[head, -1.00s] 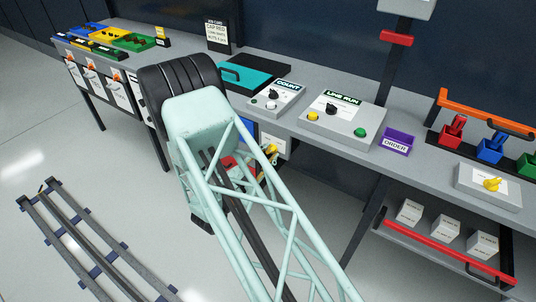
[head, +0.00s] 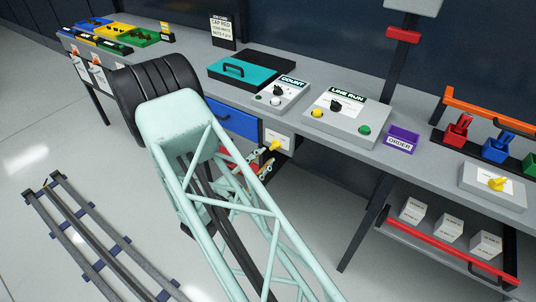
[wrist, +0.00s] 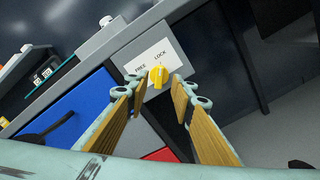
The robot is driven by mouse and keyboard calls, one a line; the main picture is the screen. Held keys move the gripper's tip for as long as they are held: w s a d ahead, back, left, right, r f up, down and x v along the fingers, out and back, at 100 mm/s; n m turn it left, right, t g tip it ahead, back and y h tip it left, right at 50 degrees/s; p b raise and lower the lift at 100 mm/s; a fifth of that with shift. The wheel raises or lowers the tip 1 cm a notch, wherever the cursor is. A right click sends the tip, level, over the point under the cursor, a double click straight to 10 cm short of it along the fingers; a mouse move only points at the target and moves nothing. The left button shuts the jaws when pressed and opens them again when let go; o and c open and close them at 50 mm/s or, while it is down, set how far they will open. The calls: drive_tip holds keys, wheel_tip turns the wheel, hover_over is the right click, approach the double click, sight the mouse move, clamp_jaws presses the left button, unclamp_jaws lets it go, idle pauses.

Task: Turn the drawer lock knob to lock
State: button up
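The drawer lock knob (wrist: 158,76) is yellow. It sits on a pale plate (wrist: 163,56) printed FREE on the left and LOCK on the right in the wrist view. Which word it points to is too small to tell. The knob also shows in the head view (head: 275,146), on the front under the bench. My gripper (wrist: 164,91) is open, with wood-coloured pads either side of the line to the knob. It appears short of the knob and holds nothing. In the head view my gripper (head: 266,164) is partly hidden by my arm.
A blue drawer (wrist: 75,112) with a dark handle is left of the plate, with a red front (wrist: 160,155) below. Above are the COUNT box (head: 277,96) and LINE RUN box (head: 345,117).

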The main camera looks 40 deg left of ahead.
drive_tip(key=s, duration=0.6)
drive_tip(key=shift+s+d, duration=0.15)
drive_tip(key=shift+d, duration=0.05)
drive_tip(key=shift+d+r, duration=0.1)
idle(0.5)
